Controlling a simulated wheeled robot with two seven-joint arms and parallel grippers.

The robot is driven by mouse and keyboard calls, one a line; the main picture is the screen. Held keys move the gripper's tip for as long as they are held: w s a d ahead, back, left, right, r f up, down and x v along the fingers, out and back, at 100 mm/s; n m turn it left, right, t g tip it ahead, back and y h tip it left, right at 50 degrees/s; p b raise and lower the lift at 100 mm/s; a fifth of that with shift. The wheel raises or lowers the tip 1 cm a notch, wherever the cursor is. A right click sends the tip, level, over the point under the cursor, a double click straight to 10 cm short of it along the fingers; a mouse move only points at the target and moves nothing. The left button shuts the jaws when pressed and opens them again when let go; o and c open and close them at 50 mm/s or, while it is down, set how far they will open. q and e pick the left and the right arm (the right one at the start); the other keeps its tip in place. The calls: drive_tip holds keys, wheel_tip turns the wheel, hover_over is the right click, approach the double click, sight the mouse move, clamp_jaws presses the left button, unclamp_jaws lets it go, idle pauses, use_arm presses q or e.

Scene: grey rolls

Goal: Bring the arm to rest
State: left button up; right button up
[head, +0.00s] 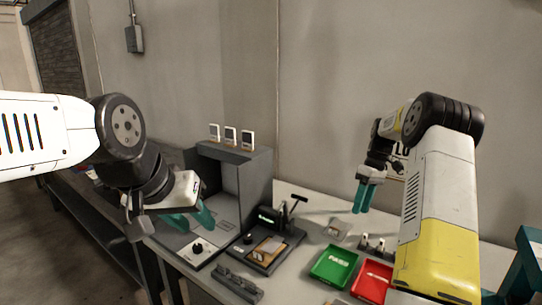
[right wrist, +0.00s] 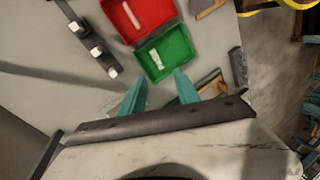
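My left gripper (head: 190,218) comes in from the left in the head view, with teal fingers spread apart in front of the grey booth. I see nothing held between them. My right gripper (head: 364,196) hangs with its teal fingers pointing down above the back of the table. In the right wrist view its fingers (right wrist: 160,92) stand apart with nothing between them. Part of the right wrist is hidden behind my right arm's links in the head view.
A grey booth (head: 256,185) stands on the table. A black device with a lever (head: 271,246) sits beside it. A green tray (head: 335,266) and a red tray (head: 371,282) lie below the right gripper, and the red one holds a pale piece (right wrist: 131,14). A dark rail (head: 238,285) lies near the front.

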drive_tip(key=s+a+r+m+t+h, duration=0.1)
drive_tip(key=s+a+r+m+t, duration=0.1)
drive_tip(key=s+a+r, duration=0.5)
drive_tip(key=s+a+r+m+t+h, duration=0.1)
drive_tip(key=s+a+r+t, duration=0.1)
drive_tip(key=s+r, duration=0.5)
drive_tip(key=s+a+r+m+t, duration=0.1)
drive_tip(key=s+a+m+t, duration=0.1)
drive_tip(key=s, duration=0.6)
drive_tip(key=s+a+m+t+y, duration=0.1)
drive_tip(key=s+a, duration=0.3)
drive_tip(key=s, duration=0.4)
drive_tip(key=shift+s+r+m+t, duration=0.3)
drive_tip(key=shift+m+t, duration=0.2)
drive_tip(key=shift+t, duration=0.4)
